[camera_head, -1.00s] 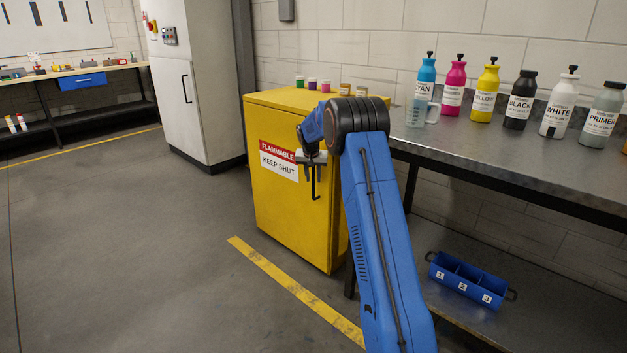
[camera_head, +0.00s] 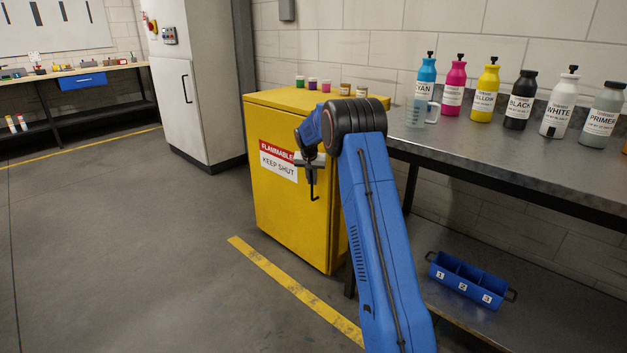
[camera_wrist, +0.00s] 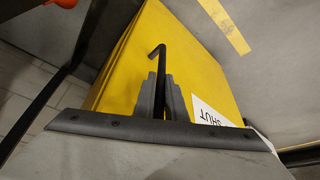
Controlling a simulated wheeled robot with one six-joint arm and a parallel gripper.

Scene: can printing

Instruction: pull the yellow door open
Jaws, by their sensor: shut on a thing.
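The yellow door (camera_head: 287,214) is the front of a yellow cabinet, with a red and white "FLAMMABLE KEEP SHUT" label (camera_head: 278,162). It looks closed in the head view. A black bar handle (camera_head: 313,190) stands on the door's right side. My gripper (camera_head: 311,164) is at the upper part of the handle. In the wrist view, my gripper's two grey fingers (camera_wrist: 161,98) are shut around the black handle (camera_wrist: 159,62), whose bent end sticks out past them. The door (camera_wrist: 195,65) fills the middle of that view, with part of the label (camera_wrist: 208,112) beside the fingers.
Several small jars (camera_head: 313,83) stand on the cabinet top. A metal table (camera_head: 480,150) with paint bottles (camera_head: 485,92) and a clear jug (camera_head: 416,112) is close on the right. A blue bin (camera_head: 466,280) sits on its lower shelf. The floor (camera_head: 150,260) before the door is clear.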

